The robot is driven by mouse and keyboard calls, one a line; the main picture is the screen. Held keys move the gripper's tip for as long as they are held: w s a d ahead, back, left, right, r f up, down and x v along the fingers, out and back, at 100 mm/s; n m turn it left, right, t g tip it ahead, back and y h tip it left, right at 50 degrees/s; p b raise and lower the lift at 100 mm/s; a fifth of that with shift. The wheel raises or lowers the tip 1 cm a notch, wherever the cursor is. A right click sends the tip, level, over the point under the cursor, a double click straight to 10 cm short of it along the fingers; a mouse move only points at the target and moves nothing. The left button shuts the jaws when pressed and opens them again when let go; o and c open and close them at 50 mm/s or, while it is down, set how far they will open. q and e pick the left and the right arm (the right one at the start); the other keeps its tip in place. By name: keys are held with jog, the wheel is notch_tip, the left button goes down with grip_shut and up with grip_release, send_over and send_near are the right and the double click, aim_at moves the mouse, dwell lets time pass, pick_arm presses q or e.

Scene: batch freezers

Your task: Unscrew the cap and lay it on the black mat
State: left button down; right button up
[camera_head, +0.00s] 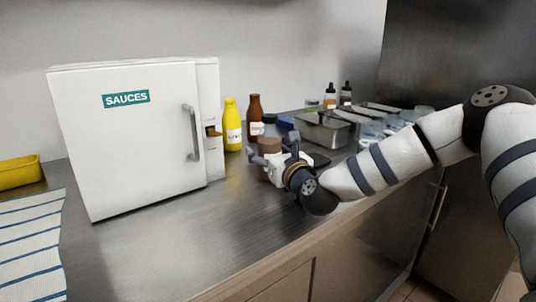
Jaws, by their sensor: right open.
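A brown jar or lidded container (269,145) stands on the steel counter, partly hidden behind my right gripper. I cannot tell from this view where its cap begins. My right gripper (254,150) is open, with its fingers close beside the brown container; I cannot tell whether they touch it. A dark flat patch, likely the black mat (321,159), lies just behind and right of my right wrist, mostly hidden. My left gripper is not in view.
A white SAUCES cabinet (135,140) stands at left. A yellow bottle (232,125), a brown bottle (254,115) and a blue-capped jar (286,124) stand behind. Steel bins (322,130) are at right. A striped cloth (30,245) lies front left. The front middle counter is clear.

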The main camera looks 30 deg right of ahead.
jog(key=c, duration=1.5)
jog(key=shift+r, duration=0.1)
jog(key=shift+r, duration=0.1)
